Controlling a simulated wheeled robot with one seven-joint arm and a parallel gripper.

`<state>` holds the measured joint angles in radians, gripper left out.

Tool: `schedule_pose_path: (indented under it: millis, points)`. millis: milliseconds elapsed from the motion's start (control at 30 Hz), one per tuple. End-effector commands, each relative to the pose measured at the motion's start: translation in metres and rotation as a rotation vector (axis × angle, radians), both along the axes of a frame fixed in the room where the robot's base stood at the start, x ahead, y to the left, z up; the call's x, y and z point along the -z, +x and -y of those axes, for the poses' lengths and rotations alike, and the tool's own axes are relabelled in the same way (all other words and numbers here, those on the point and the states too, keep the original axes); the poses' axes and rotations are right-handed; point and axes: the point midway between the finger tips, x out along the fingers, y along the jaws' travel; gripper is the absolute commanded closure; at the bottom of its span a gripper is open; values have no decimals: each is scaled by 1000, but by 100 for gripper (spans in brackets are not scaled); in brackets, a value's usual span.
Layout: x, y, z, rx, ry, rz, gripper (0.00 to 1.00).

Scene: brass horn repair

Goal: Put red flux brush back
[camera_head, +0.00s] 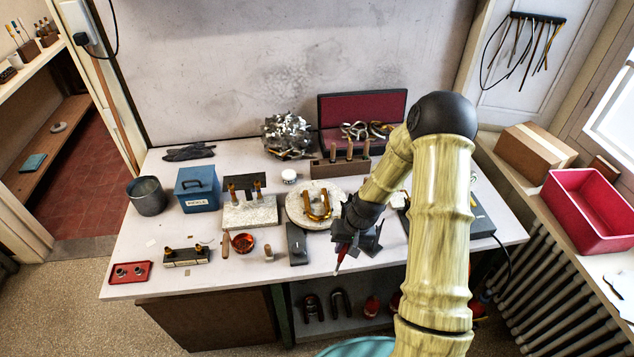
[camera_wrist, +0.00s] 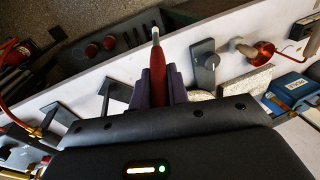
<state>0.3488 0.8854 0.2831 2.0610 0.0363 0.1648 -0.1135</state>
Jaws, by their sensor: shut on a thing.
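The red flux brush (camera_wrist: 157,65) is held between the jaws of my gripper (camera_wrist: 157,88), its pale tip sticking out past the fingers in the wrist view. In the head view the red brush (camera_head: 341,259) points down and forward below my gripper (camera_head: 350,240), near the bench's front edge. The fingers hide part of the brush. A dark grey block (camera_head: 297,247) stands just left of my gripper; it also shows in the wrist view (camera_wrist: 206,68). A copper bowl with a handle (camera_head: 243,243) sits further left.
A round pale plate (camera_head: 296,212) with a brass U-shaped tube (camera_head: 318,206) lies behind. A wooden rack (camera_head: 340,167) holds several upright handles. A blue box (camera_head: 198,189), a grey pot (camera_head: 147,196) and a red tray (camera_head: 128,273) are at left. Bare bench shows at front centre.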

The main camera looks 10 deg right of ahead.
Motion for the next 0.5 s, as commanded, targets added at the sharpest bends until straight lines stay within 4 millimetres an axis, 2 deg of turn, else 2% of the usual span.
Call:
schedule_pose_path:
  millis: [33, 300, 400, 500]
  points:
    - [16, -1, -2, -12, 0, -1, 100]
    - [74, -5, -11, -81, 4, 0, 100]
    - [84, -6, -13, -99, 4, 1, 100]
    - [84, -6, -13, -103, 4, 3, 100]
